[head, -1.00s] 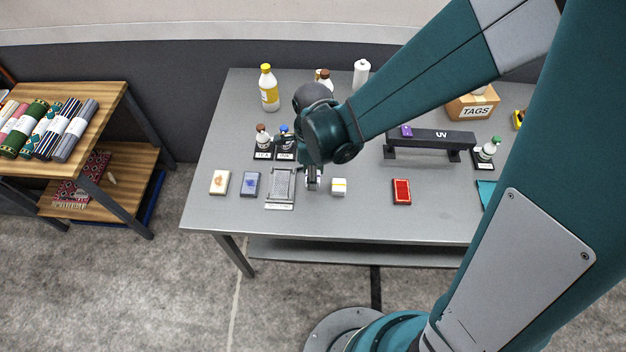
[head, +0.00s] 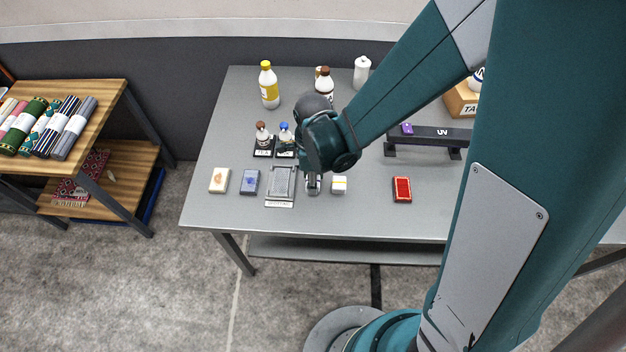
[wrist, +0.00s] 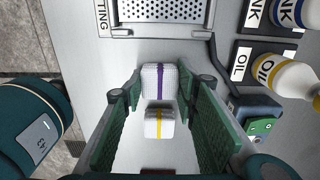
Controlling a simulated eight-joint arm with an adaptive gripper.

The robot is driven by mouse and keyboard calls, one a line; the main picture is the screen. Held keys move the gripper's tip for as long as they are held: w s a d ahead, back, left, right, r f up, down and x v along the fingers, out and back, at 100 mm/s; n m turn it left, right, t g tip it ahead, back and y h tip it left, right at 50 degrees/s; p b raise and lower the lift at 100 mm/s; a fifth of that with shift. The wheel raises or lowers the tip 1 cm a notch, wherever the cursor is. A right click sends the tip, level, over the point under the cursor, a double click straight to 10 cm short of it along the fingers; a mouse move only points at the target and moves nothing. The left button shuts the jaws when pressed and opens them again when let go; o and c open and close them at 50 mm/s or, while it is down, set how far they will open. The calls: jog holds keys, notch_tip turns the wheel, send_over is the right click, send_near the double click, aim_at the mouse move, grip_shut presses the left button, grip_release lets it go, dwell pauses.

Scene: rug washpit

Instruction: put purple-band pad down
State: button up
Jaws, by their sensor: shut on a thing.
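The purple-band pad (wrist: 150,84) is a small white block with a purple stripe, seen in the wrist view between my fingertips. My gripper (wrist: 160,90) is shut on it; in the head view my gripper (head: 313,185) is low over the table, between the perforated tray and the yellow-band pad. The purple-band pad is mostly hidden by my gripper there. I cannot tell whether its underside touches the table. The white yellow-band pad (wrist: 166,124) lies close beside it; it also shows in the head view (head: 339,187).
The perforated grey tray (head: 281,184) is left of my gripper. Further left lie a blue pad (head: 250,182) and a cream pad (head: 219,180). The UV bar (head: 440,135) stands behind.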

jog(key=shift+f, duration=0.2)
jog(key=o, duration=0.8)
jog(key=shift+c, duration=0.2)
jog(key=shift+r, duration=0.25)
notch_tip(320, 180, up, 12)
jog(key=p, duration=0.1)
jog(key=shift+p, duration=0.35)
dwell(0.6)
